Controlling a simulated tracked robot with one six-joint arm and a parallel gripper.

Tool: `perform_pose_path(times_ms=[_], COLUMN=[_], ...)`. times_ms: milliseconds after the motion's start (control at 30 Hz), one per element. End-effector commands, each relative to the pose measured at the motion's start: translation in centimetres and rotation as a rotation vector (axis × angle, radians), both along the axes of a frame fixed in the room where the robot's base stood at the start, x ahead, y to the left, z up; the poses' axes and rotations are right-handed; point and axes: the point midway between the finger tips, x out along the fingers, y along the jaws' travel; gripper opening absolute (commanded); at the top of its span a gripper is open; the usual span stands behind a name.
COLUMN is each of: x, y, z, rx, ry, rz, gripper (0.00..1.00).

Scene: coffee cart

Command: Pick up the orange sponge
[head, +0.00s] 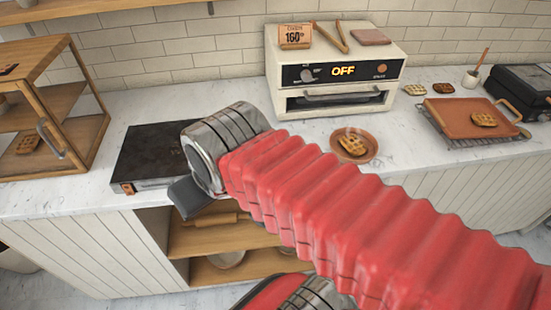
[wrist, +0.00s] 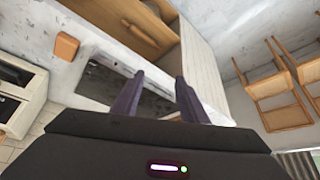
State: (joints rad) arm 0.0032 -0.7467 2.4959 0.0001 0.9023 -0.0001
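An orange-brown block (wrist: 66,45), which looks like the sponge, lies on the pale counter at the upper left of the wrist view. It sits beside the dark griddle, apart from my gripper. I cannot pick it out in the head view, where my red arm covers part of the counter. My gripper (wrist: 159,76) is open, with its two dark fingers apart and nothing between them. In the wrist view the fingers are to the right of and below the block. In the head view the gripper (head: 188,197) shows only partly, by the griddle's front right.
The black griddle (head: 150,150) stands left on the counter, near a wooden cabinet (head: 75,110). A white oven (head: 325,103) stands at the back. A round plate (head: 373,156) with a waffle and an orange tray (head: 455,108) are right. Wooden chairs (wrist: 270,86) show in the wrist view.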

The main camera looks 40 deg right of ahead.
Motion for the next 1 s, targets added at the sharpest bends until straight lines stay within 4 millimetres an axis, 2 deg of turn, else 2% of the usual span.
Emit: perform_pose_path(times_ms=[33, 233, 367, 700, 1000], x=[0.2, 1.6, 3.2, 6.8, 8.3], y=[-0.2, -1.9, -4.4, -12.9, -21.6], z=[0.1, 0.6, 1.1, 1.4, 0.2], rx=[0.000, 0.001, 0.005, 0.034, 0.083], ry=[0.004, 0.045, 0.090, 0.212, 0.314], rz=[-0.007, -0.070, -0.143, -0.344, -0.514], gripper=[0.43, 0.57, 0.65, 0.65, 0.65])
